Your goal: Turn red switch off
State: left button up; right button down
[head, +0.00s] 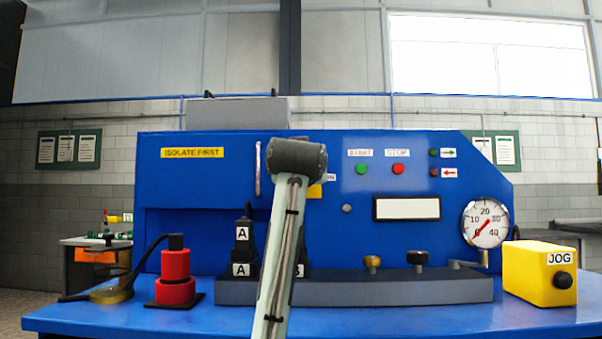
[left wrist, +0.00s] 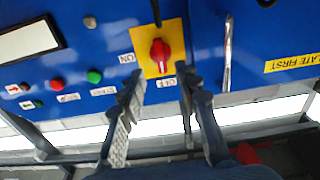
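The red rotary switch (left wrist: 160,50) sits on a yellow plate (left wrist: 177,32) on the blue panel. In the left wrist view, an ON label (left wrist: 127,58) is left of the plate and an OFF label (left wrist: 166,84) is below the knob. The knob's grip looks about upright there; I cannot tell which end points. My left gripper (left wrist: 160,76) is open, its fingertips apart on either side of the plate's lower edge, with nothing between them. In the head view, my left arm hides the knob; only a corner of the yellow plate (head: 315,191) shows. My right gripper is in neither view.
A metal handle (left wrist: 227,52) is close beside the right finger. Green START (head: 361,169) and red STOP (head: 398,169) buttons are on the panel. A red connector (head: 175,278), black A plugs (head: 242,245), a gauge (head: 486,222) and a yellow JOG box (head: 538,273) stand around the bench.

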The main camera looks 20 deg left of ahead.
pick_arm(q)
jog(key=v, duration=0.4)
jog(key=shift+s, duration=0.25)
